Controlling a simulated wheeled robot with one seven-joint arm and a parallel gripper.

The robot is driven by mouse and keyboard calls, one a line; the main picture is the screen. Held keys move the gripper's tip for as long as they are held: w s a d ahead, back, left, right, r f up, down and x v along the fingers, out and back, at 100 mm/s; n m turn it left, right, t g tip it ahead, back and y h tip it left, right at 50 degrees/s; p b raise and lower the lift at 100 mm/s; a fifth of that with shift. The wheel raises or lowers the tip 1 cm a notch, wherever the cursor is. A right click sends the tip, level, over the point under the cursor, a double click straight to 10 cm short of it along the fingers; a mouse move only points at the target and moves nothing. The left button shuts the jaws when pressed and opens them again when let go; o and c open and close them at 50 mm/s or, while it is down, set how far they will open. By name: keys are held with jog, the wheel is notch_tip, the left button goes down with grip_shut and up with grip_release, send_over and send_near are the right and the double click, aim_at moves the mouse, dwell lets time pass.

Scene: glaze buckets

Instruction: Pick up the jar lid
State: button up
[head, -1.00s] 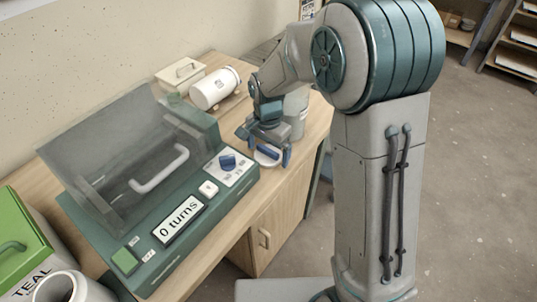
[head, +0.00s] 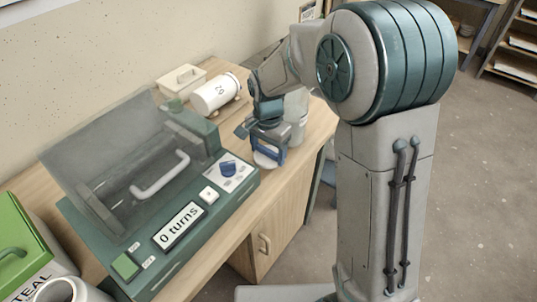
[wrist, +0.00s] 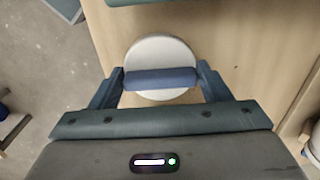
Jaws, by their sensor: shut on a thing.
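The jar lid (wrist: 160,52) is a round white disc with a blue bar handle (wrist: 160,79) across it, in the wrist view. My gripper (wrist: 160,82) is shut on that bar, one finger at each end of it. In the head view the lid (head: 265,160) shows as a pale disc under my gripper (head: 269,152), near the table's right front edge. I cannot tell how far the lid is above the tabletop.
A teal machine (head: 160,240) with a clear raised cover and a "0 turns" display stands to the left. A white jar (head: 216,93) lies on its side behind. A lidded cream box (head: 181,80), a grey cylinder (head: 296,108) and a green-lidded TEAL bucket (head: 22,240) are also present.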

notch_tip(320, 180, up, 2)
jog(key=shift+r, duration=0.1)
jog(key=s+d+r+p, duration=0.5)
jog(key=d+r, duration=0.5)
jog(key=r, duration=0.2)
jog(key=shift+s+r, duration=0.3)
jog(key=shift+r, duration=0.05)
jog(key=shift+d, duration=0.1)
